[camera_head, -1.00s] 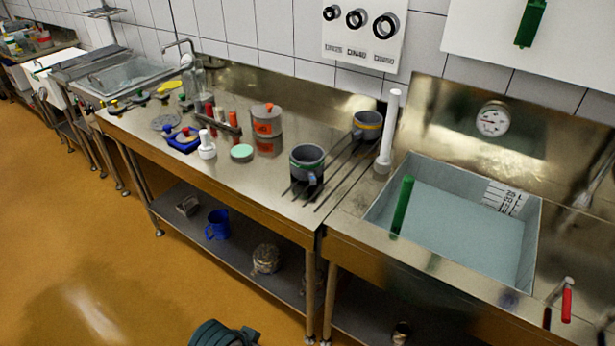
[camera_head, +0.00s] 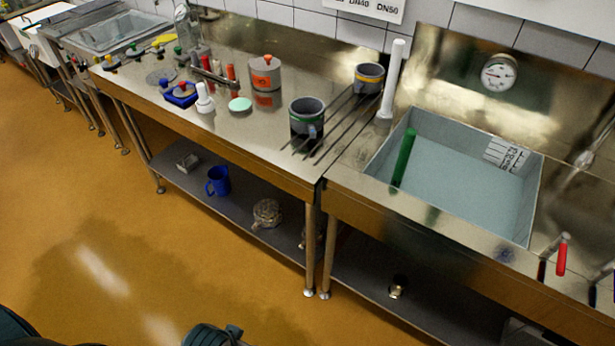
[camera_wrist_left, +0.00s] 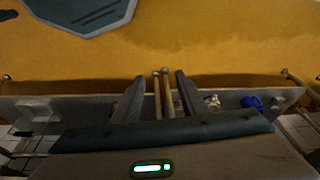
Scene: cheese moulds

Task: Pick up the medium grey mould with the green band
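The grey mould with the green band (camera_head: 306,121) stands upright on the left part of the dark bars on the steel counter, a handle-like part at its lower front. A smaller grey mould with a yellow band (camera_head: 369,76) stands behind it to the right. My left gripper (camera_wrist_left: 160,77) shows in the left wrist view with its two fingers apart and nothing held between them. Behind the fingers are floor and table legs, so it is away from the mould. The mould does not show in the left wrist view. My right gripper is in neither view.
A grey pot with an orange label (camera_head: 265,80) and a pale green disc (camera_head: 240,104) stand left of the mould. A white upright tube (camera_head: 393,80) and a sink basin (camera_head: 470,170) with a green stick (camera_head: 403,157) are to the right.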

